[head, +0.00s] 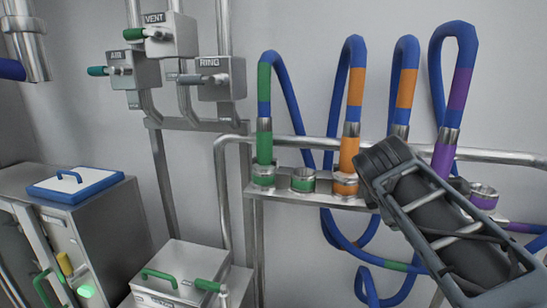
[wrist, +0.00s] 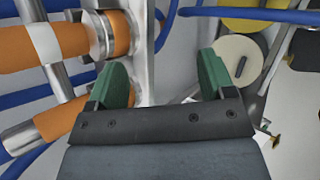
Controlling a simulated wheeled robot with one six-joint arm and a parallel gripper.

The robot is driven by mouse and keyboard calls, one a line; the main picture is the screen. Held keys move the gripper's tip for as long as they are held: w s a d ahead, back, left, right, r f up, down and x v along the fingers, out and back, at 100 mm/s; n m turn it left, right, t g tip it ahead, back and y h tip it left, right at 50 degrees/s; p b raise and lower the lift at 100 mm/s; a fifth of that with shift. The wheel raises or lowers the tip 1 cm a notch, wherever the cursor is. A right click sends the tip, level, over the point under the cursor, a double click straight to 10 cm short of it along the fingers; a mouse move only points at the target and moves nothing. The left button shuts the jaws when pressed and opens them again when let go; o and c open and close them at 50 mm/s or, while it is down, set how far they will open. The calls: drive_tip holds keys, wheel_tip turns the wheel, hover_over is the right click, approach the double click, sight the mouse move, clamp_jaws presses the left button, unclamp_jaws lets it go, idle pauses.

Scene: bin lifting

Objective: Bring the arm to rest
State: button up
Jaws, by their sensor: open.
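My arm (head: 440,225) reaches into the right side of the head view, in front of the hose rack. Its end hides part of the rack, and its fingers cannot be made out there. In the wrist view my gripper (wrist: 158,78) has its two green fingers wide apart. Nothing is held between them. A metal pipe and bare wall show behind the gap. An orange hose with a metal coupling (wrist: 101,35) is just left of the fingers; whether they touch cannot be told.
Blue hoses with green, orange and purple bands (head: 264,100) hang along the rack rail (head: 310,198). Valve boxes marked AIR, VENT (head: 172,42) and RING are at upper left. Below stand a steel cabinet (head: 95,235) and a box with a green handle (head: 170,262). Wall between is clear.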

drive_tip(key=s+a+f+m+g+y, duration=0.1)
drive_tip(key=s+a+f+m+y, duration=0.2)
drive_tip(key=f+m, duration=0.5)
drive_tip(key=s+a+f+m+y, duration=0.3)
drive_tip(key=s+a+f+m, duration=0.2)
drive_tip(key=f, duration=0.7)
drive_tip(key=s+m, duration=0.2)
drive_tip(key=m, duration=0.1)
drive_tip(key=shift+s+a+f+g, duration=0.2)
drive_tip(key=shift+s+a+g, duration=0.05)
drive_tip(key=shift+s+g, duration=0.15)
